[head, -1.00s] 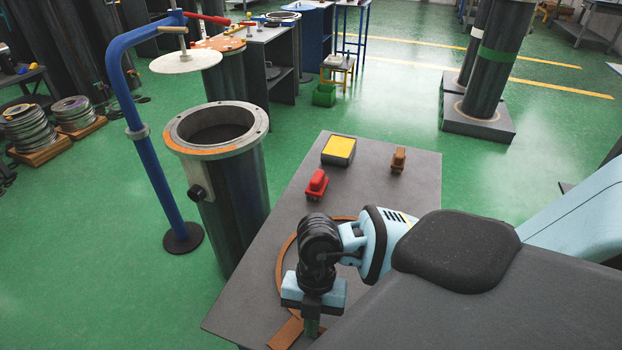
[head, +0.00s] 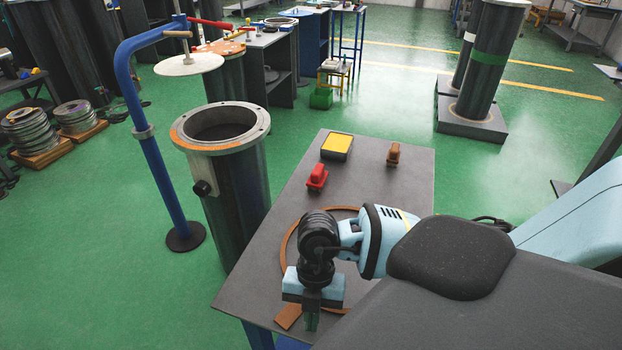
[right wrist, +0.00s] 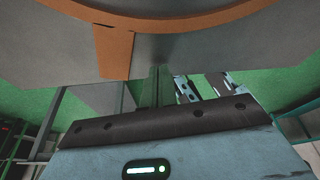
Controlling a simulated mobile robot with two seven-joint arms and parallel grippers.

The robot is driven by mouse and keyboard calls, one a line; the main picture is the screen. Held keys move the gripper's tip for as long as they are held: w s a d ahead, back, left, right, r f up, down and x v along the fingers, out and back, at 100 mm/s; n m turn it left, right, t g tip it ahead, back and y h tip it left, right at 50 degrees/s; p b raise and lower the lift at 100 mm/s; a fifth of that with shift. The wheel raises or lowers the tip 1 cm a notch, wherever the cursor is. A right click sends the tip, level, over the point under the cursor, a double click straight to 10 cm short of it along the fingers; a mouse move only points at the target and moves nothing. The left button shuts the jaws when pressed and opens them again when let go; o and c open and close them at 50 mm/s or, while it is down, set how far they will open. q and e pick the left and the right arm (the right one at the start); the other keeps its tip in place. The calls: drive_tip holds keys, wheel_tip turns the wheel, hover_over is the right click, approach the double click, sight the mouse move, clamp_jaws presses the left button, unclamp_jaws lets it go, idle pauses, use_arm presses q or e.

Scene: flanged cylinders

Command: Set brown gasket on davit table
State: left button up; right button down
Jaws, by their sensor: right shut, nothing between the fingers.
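The brown gasket is a flat ring with a short tab (head: 287,317), lying on the grey table (head: 255,287). My arm hides part of its ring in the head view. In the right wrist view the ring (right wrist: 190,19) and its tab (right wrist: 114,52) show at the top. My right gripper (head: 312,322) points down at the table's near edge, just right of the tab. It is shut and empty; its fingers (right wrist: 161,76) show beside the tab, apart from it, in the right wrist view. My left gripper is not in view.
A red item (head: 316,177), a yellow-topped box (head: 337,146) and a brown item (head: 393,154) stand on the table's far half. A flanged cylinder (head: 235,190) stands left of it, beside a blue davit post (head: 165,180).

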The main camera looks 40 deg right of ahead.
drive_tip(key=v, duration=1)
idle(0.3)
